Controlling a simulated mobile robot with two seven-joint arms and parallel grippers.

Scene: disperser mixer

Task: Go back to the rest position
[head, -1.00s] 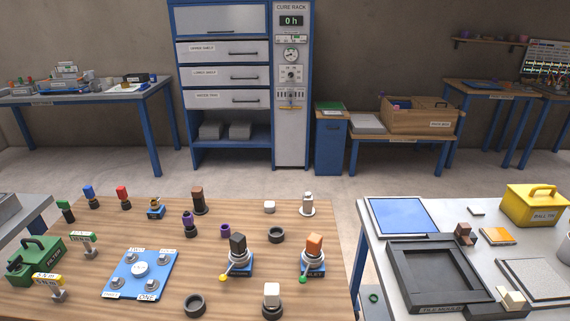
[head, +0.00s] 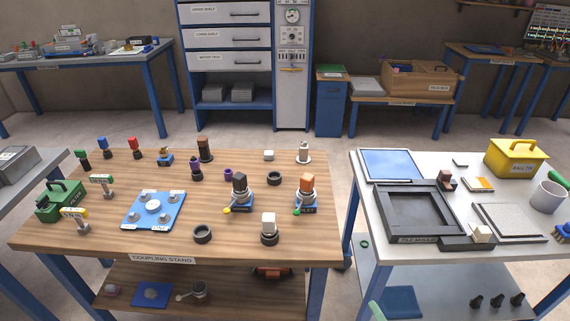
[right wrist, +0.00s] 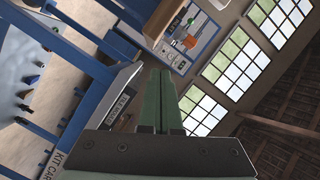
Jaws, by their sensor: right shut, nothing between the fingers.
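My right gripper (right wrist: 161,75) shows in the right wrist view as two pale green fingers lying together, shut and empty. Around it in that view are blue frames, a wall board and tall windows, with no object at the fingertips. My left gripper is in neither view.
The wooden table holds a blue plate (head: 153,212), black rings, coloured pegs and two blue-based fixtures. A lower shelf (head: 225,300) holds small items. Open floor lies behind.

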